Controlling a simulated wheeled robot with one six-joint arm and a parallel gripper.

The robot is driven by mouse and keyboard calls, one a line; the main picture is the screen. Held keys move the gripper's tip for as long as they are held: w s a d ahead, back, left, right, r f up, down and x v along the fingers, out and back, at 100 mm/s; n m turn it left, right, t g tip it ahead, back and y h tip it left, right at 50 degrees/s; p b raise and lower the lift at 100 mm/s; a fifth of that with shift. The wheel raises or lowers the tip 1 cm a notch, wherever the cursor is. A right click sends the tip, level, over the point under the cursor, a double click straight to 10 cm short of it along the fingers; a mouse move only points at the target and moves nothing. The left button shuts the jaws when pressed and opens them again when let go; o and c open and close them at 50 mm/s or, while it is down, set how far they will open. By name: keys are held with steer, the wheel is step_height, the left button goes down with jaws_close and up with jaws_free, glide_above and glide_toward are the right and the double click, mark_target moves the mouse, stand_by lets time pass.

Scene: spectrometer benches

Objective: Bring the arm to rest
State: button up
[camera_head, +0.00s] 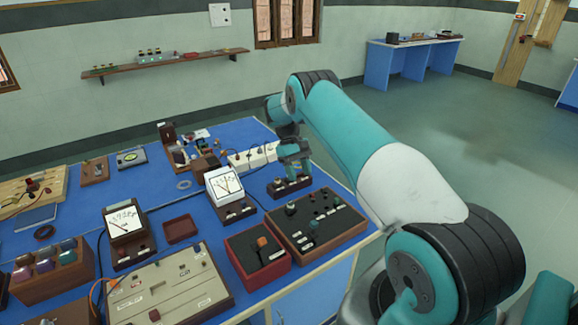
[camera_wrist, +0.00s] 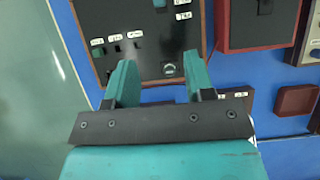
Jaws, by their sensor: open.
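My teal arm (camera_head: 335,120) reaches from the lower right over the blue bench in the head view. My gripper (camera_head: 298,172) points down above the bench, near a small dark block with terminals (camera_head: 289,186). In the wrist view my gripper (camera_wrist: 160,82) has its two teal fingers spread apart with nothing between them. Beyond the fingers is a black panel box with a wooden rim (camera_wrist: 140,35), which also shows in the head view (camera_head: 316,220). The gap between the fingertips and the things below cannot be told exactly.
The blue bench (camera_head: 245,135) is crowded with white-faced meters (camera_head: 224,182), a red box (camera_head: 258,254), a beige panel (camera_head: 170,292) and a white socket strip (camera_head: 252,157). A wall shelf (camera_head: 165,63) is behind. Open floor (camera_head: 450,130) lies right, before another blue bench (camera_head: 408,60).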

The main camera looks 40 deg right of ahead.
steer(key=s+a+r+n+t+b, duration=0.25)
steer(key=a+r, duration=0.45)
steer(key=a, duration=0.4)
steer(key=s+a+r+n+t+b, duration=0.2)
steer(key=a+r+n+b, duration=0.15)
steer(key=a+r, duration=0.55)
steer(key=s+a+n+y+b, duration=0.1)
steer(key=s+a, duration=0.4)
steer(key=s, duration=0.3)
steer(key=s+a+n+y+b, duration=0.1)
steer(key=s+a+b, duration=0.1)
steer(key=s+a, duration=0.4)
steer(key=s+a+t+y+b, duration=0.1)
steer(key=s+a, duration=0.5)
steer(key=s, duration=0.6)
steer(key=shift+s+a+n+b, duration=0.2)
steer(key=shift+n+b, duration=0.1)
steer(key=shift+n, duration=0.1)
